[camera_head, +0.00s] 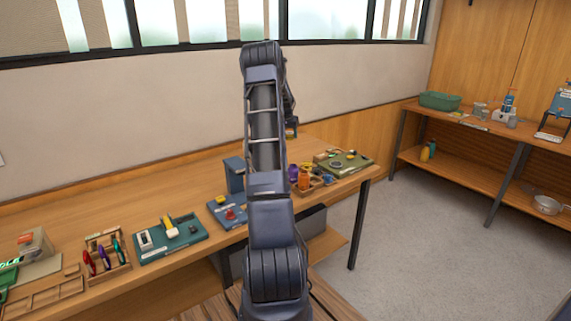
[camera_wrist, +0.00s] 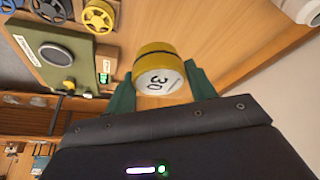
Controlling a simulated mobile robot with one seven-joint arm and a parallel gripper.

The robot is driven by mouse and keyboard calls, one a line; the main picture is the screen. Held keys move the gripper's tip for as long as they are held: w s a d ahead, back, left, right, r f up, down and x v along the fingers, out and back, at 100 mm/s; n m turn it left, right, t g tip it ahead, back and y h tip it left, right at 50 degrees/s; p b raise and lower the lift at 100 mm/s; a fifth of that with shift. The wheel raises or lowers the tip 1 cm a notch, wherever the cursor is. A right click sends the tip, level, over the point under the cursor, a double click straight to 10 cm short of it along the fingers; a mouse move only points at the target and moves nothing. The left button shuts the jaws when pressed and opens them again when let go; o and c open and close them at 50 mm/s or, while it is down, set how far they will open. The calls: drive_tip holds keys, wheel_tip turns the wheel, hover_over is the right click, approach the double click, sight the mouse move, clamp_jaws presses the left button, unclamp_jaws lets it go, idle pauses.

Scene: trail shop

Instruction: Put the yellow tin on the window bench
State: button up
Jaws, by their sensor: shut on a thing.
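The yellow tin (camera_wrist: 153,52) has a pale end marked 30 and a dark band around it. My gripper (camera_wrist: 160,84) is shut on it, with a green finger on each side. Wood of the bench shows behind the tin in the wrist view; I cannot tell whether the tin touches it. The window bench (camera_head: 150,193) is the long wooden bench along the wall under the windows in the head view. My arm reaches over its right part there and hides the gripper and the tin.
An olive board (camera_head: 348,162) and orange and purple items stand at the bench's right end. A blue stand (camera_head: 234,176), a teal tray (camera_head: 170,240) and a pen rack (camera_head: 106,256) stand further left. The bench's back strip is mostly clear. A shelf with a green bin (camera_head: 440,101) stands right.

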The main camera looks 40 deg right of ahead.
wheel_tip(320, 180, down, 16)
idle(0.6)
drive_tip(key=o, duration=1)
drive_tip(key=shift+f, duration=0.1)
drive_tip(key=shift+o, duration=0.3)
drive_tip(key=v, duration=1.2)
